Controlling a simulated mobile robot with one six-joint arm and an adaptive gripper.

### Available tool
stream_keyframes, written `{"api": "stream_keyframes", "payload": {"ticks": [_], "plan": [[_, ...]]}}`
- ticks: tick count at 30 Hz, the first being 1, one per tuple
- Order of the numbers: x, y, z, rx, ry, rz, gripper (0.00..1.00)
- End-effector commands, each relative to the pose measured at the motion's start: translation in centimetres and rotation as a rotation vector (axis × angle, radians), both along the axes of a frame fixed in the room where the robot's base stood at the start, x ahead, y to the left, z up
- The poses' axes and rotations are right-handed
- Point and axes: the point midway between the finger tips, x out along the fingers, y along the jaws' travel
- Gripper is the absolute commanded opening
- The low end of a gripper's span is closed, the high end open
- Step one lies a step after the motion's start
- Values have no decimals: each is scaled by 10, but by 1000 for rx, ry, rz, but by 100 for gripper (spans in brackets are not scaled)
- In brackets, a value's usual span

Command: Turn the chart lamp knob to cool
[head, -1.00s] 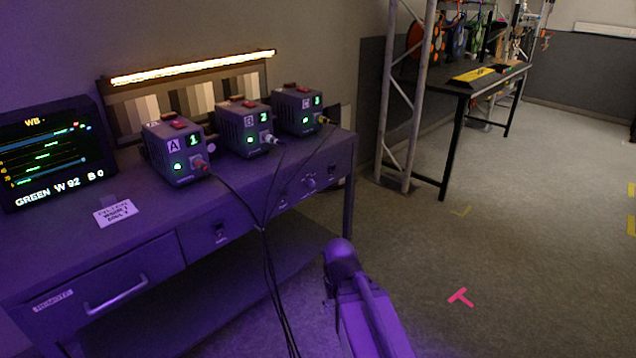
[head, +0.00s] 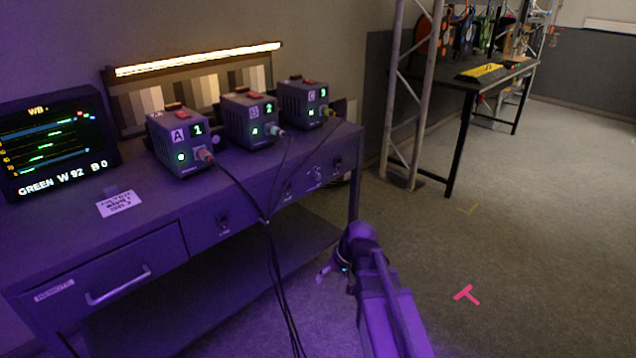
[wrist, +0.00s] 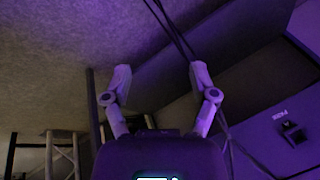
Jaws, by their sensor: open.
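A small round knob (head: 314,177) sits on the front panel of the desk, towards its right end. Its pointer and markings are too small to read. The chart lamp (head: 198,59) is a lit, warm-coloured bar above the striped grey chart (head: 208,97). My gripper (head: 326,272) is low in front of the desk, below the knob and apart from it, partly hidden by my arm. In the wrist view my gripper (wrist: 160,76) has its two fingers spread, with nothing between them. The knob is not clearly visible in the wrist view.
Switches (head: 223,221) sit on the same front panel; one switch (wrist: 292,133) shows in the wrist view. Dark cables (head: 268,235) hang from the camera control boxes (head: 180,142) across the desk front. A truss leg (head: 408,110) stands right of the desk.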

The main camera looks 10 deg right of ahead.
Motion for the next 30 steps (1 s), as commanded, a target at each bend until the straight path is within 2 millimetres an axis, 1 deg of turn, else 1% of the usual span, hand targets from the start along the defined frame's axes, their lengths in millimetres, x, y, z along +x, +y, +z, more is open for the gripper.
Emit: {"api": "stream_keyframes", "payload": {"ticks": [1, 5, 6, 10, 14, 15, 17, 18, 21, 24, 27, 30], "plan": [[22, 1, -4, 55, -38, 5, 75], [65, 4, 3, 206, -156, 17, 75], [78, 3, 6, 250, -196, 17, 75], [121, -4, 19, 385, -329, 5, 75], [162, -19, 36, 507, -469, -26, 75], [174, -25, 42, 540, -514, -39, 75], [192, -36, 50, 590, -580, -62, 75], [204, -45, 56, 620, -624, -79, 75], [228, -66, 70, 685, -723, -124, 75], [246, -86, 81, 733, -805, -165, 75], [258, -101, 90, 766, -862, -200, 75], [265, -111, 95, 783, -897, -222, 75]]}}
